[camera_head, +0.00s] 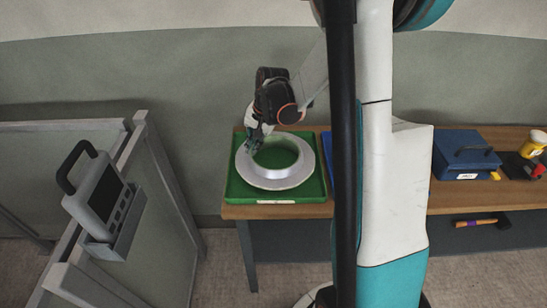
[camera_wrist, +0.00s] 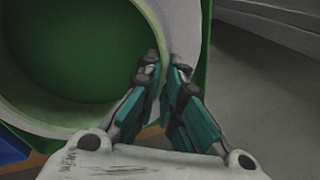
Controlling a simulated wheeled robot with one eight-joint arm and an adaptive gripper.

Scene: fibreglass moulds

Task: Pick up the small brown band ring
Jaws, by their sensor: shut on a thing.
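A large pale white flanged ring (camera_head: 275,182) lies over a green tray (camera_head: 316,188) on the wooden table. My gripper (camera_head: 256,147) is at the ring's upper left part. In the wrist view, my gripper's two fingers (camera_wrist: 166,78) stand one on each side of the ring's wall (camera_wrist: 184,30) and are shut on it. The green tray floor (camera_wrist: 75,50) shows through the ring's opening. I cannot tell whether the ring touches the tray. No small brown band ring is visible in either view.
The wooden table (camera_head: 460,207) continues right behind my column, which hides its middle. A blue toolbox (camera_head: 462,160) and a yellow cup (camera_head: 535,143) stand at the right. A hammer (camera_head: 476,223) lies below. A grey panel with a handheld device (camera_head: 102,200) stands at left.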

